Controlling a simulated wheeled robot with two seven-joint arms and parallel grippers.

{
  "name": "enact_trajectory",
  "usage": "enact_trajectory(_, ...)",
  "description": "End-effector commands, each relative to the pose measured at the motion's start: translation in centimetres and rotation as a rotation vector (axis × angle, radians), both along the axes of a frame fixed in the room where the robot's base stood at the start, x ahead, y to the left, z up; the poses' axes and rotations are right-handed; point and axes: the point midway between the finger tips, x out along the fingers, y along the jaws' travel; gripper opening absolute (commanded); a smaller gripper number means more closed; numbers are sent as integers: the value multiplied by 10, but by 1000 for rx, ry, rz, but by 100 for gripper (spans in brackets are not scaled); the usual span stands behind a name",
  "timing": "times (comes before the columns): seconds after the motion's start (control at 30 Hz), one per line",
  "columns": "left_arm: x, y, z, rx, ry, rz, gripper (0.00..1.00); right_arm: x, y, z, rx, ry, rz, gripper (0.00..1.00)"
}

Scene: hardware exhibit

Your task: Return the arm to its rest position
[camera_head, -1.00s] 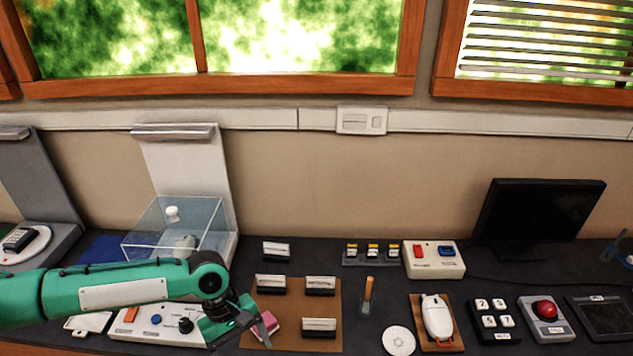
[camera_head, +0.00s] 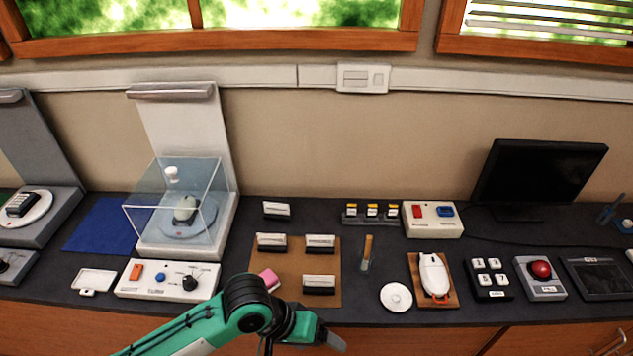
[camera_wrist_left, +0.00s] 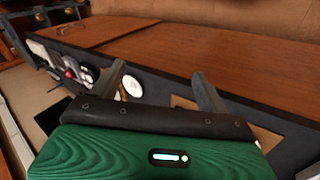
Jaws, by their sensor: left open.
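My left arm is green and black and comes in from the bottom of the head view. My left gripper (camera_head: 330,338) is at the lower middle, in front of the counter's front edge. In the left wrist view, the two fingers of my left gripper (camera_wrist_left: 158,78) are spread wide with nothing between them. A pink block (camera_head: 270,279) lies on the brown board (camera_head: 290,280), behind my arm and apart from the gripper. My right arm and gripper do not show.
The dark counter (camera_head: 370,308) holds a glass display case (camera_head: 180,205), a control box (camera_head: 167,279), a white mouse (camera_head: 433,274), a red button unit (camera_head: 541,270) and a monitor (camera_head: 540,172). A white disc (camera_head: 396,297) lies near the front edge.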

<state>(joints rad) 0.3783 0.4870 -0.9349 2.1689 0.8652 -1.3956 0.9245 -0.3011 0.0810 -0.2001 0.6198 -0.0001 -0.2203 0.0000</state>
Motion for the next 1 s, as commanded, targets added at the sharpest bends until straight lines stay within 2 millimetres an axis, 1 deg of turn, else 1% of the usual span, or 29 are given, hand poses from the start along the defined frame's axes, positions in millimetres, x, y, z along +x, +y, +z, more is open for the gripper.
enact_trajectory(0.07, -4, -2, 2, -28, -55, -3, 77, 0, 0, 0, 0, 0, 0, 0)
enact_trajectory(0.17, -4, 5, 3, -37, -134, 4, 77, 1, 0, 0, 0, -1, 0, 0)
enact_trajectory(0.27, -4, 18, 2, -23, -203, 24, 77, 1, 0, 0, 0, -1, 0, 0)
enact_trajectory(0.37, -5, 37, -3, 11, -262, 52, 77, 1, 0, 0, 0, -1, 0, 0)
enact_trajectory(0.47, -9, 62, -10, 70, -304, 85, 77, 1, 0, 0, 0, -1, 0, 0)
enact_trajectory(0.57, -18, 94, -20, 151, -330, 116, 77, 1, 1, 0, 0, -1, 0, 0)
enact_trajectory(0.6, -23, 107, -24, 187, -334, 127, 77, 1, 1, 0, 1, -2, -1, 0)
enact_trajectory(0.7, -36, 138, -34, 274, -336, 147, 77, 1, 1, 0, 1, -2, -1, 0)
enact_trajectory(0.8, -51, 164, -41, 354, -327, 156, 77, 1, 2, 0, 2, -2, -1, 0)
enact_trajectory(1.0, -81, 210, -51, 495, -291, 162, 77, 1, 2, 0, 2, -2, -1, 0)
